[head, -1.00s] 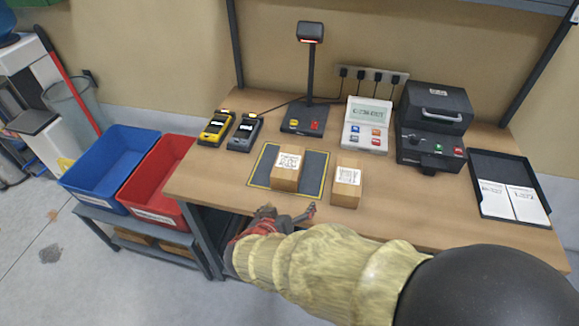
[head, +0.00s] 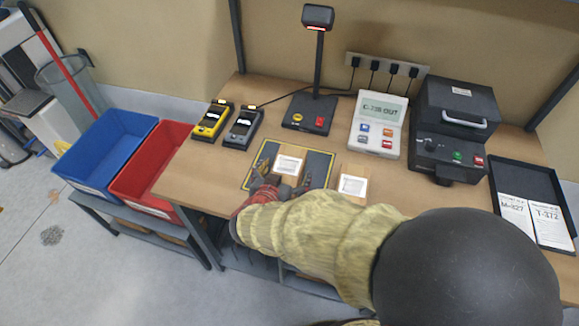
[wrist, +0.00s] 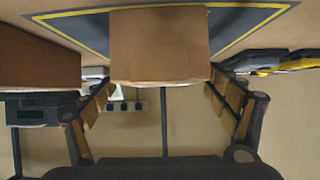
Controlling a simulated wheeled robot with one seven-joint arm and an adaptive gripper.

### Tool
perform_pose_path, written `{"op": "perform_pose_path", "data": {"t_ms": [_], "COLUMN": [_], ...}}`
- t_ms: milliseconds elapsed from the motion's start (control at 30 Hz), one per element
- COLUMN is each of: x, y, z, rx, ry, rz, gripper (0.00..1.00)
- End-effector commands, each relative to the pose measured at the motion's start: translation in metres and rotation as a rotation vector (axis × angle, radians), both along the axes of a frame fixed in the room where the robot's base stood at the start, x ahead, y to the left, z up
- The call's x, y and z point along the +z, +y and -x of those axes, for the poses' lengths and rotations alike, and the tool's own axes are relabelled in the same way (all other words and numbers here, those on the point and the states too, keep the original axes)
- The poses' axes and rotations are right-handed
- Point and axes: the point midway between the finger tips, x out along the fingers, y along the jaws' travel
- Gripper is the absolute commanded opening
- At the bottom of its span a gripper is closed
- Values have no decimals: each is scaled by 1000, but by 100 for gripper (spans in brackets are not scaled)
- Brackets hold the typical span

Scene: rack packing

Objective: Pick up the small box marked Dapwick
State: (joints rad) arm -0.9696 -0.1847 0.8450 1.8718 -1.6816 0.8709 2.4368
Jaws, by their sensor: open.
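Two small brown boxes with white labels are on the workbench; the labels are too small to read, so I cannot tell which is marked Dapwick. One box (head: 289,162) is on the dark mat (head: 318,170) with the yellow border. The other box (head: 353,184) stands on bare wood to its right. My gripper (head: 283,176) is open at the box on the mat, with a finger at each side. In the wrist view that box (wrist: 158,45) lies ahead between the open fingers, and the other box (wrist: 38,55) is at the left. Contact with the fingers cannot be made out.
A scanner on a post (head: 318,18), two handheld devices (head: 212,120), a keypad display unit (head: 378,125) and a black machine (head: 450,130) stand behind. A black tray with papers (head: 545,190) is at the right. Blue (head: 105,150) and red (head: 150,170) bins stand left of the bench.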

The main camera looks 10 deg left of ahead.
Motion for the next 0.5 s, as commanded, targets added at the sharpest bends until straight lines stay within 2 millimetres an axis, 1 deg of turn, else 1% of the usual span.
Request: {"op": "perform_pose_path", "data": {"t_ms": [100,267,400,500], "x": [-7,-12,-18,-24], "y": [-1,-1,-2,-2], "z": [-12,-27,-47,-58], "rx": [-2,-1,-3,-1], "ry": [-1,0,0,1], "rz": [1,0,1,2], "gripper": [87,87,87,87]}}
